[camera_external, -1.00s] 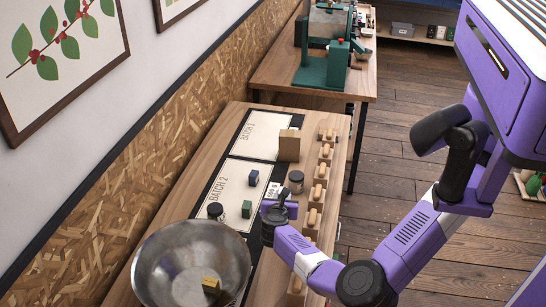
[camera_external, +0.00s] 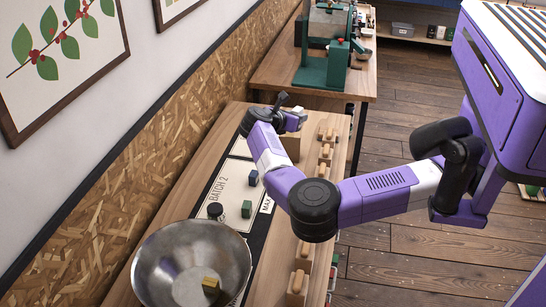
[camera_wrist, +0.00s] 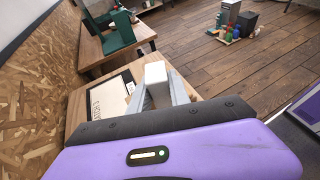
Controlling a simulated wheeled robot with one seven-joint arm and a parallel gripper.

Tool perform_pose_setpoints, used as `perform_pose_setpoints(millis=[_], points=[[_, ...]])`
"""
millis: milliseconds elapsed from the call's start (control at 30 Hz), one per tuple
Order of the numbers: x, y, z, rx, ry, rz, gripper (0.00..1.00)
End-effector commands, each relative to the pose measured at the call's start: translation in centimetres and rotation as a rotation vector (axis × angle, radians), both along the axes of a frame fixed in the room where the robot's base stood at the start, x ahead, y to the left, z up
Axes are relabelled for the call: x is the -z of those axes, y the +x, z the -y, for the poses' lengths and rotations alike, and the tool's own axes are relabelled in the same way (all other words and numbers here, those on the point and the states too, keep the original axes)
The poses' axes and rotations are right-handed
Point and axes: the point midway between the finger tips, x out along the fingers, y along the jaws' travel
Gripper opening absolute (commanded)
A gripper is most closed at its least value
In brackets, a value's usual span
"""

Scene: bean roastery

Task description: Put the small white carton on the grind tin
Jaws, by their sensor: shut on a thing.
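The small white carton (camera_wrist: 156,74) is between the fingers of my gripper (camera_wrist: 160,92) in the wrist view, held above the far part of the table. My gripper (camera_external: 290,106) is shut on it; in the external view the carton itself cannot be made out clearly. A dark-lidded jar (camera_external: 215,211) stands by the BATCH 2 mat (camera_external: 222,187). I cannot tell for sure which thing is the grind tin. A second round jar, seen earlier at the mat's right, is now hidden behind my arm.
A metal bowl (camera_external: 165,290) with a yellow block (camera_external: 210,284) stands at the near end. A blue block (camera_external: 253,177) and a green block (camera_external: 246,209) stand by the mat. A tan box (camera_external: 291,147) is partly hidden. Wooden-handled items (camera_external: 324,151) line the right edge.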

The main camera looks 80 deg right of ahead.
Motion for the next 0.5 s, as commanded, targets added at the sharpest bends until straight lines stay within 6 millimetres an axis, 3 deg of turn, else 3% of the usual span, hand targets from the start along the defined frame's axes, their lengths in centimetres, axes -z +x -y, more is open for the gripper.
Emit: perform_pose_setpoints(millis=[67, 167, 500], points=[[-0.6, -0.3, -0.7, 0.018, 0.0, -0.002, 0.0], [0.4, -0.8, -1.0, 0.036, 0.0, -0.003, 0.0], [8.1, -0.9, -1.1, 0.032, 0.0, -0.007, 0.0]])
